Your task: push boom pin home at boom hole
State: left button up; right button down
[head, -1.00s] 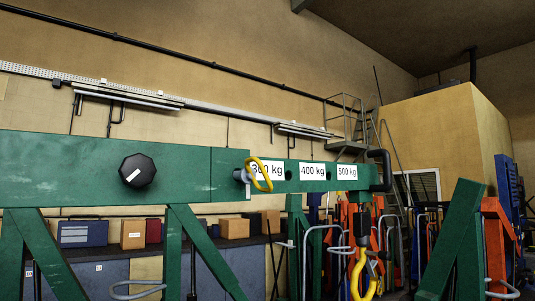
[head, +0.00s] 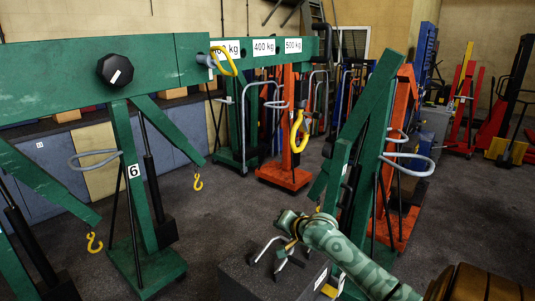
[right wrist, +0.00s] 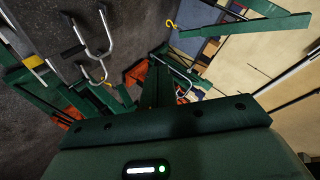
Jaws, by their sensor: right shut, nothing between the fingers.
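The green boom (head: 70,72) runs across the upper left of the head view. The boom pin (head: 222,60), with a yellow loop handle and short metal body, sits at the end of the thicker boom section, partly covering the first weight label. The boom hole is hidden behind the pin, and I cannot tell how deep the pin sits. My right arm comes in from the lower right. Its gripper (head: 284,246) is shut and empty, low and well apart from the pin; its fingertips are hard to separate from grey rods there. My left gripper is not in view.
A black knob (head: 115,69) is on the boom's side. A dark box (head: 255,280) lies below my right gripper. A yellow hook (head: 298,130) hangs from the boom's end. Green crane legs (head: 365,150) stand between my right arm and the back.

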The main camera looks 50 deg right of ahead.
aim_at(230, 56)
jog(key=a+r+m+t+y+p, duration=0.1)
jog(key=a+r+t+p, duration=0.1)
jog(key=r, duration=1.2)
jog(key=a+r+m+t+p, duration=0.1)
jog(key=a+r+t+p, duration=0.1)
jog(key=r, duration=1.3)
jog(key=s+a+r+t+y+p, duration=0.15)
jog(key=s+a+r, duration=0.3)
jog(key=r, duration=0.55)
jog(key=s+a+r+t+y+p, duration=0.1)
jog(key=s+a+r+y+p, duration=0.15)
jog(key=a+r, duration=0.5)
jog(key=shift+n, duration=0.3)
jog(key=shift+w+d+r+p, duration=0.2)
jog(key=shift+w+r, duration=0.15)
jog(key=shift+w, duration=0.45)
jog(key=shift+w+d+r+p, duration=0.2)
jog(key=shift+w+r, duration=0.1)
jog(key=shift+w, duration=0.55)
jog(key=shift+w+d+r+p, duration=0.2)
jog(key=shift+w+r, duration=0.15)
jog(key=shift+w, duration=0.45)
jog(key=shift+w+a+p, duration=0.2)
jog(key=shift+w+p, duration=1.6)
jog(key=shift+w, duration=0.05)
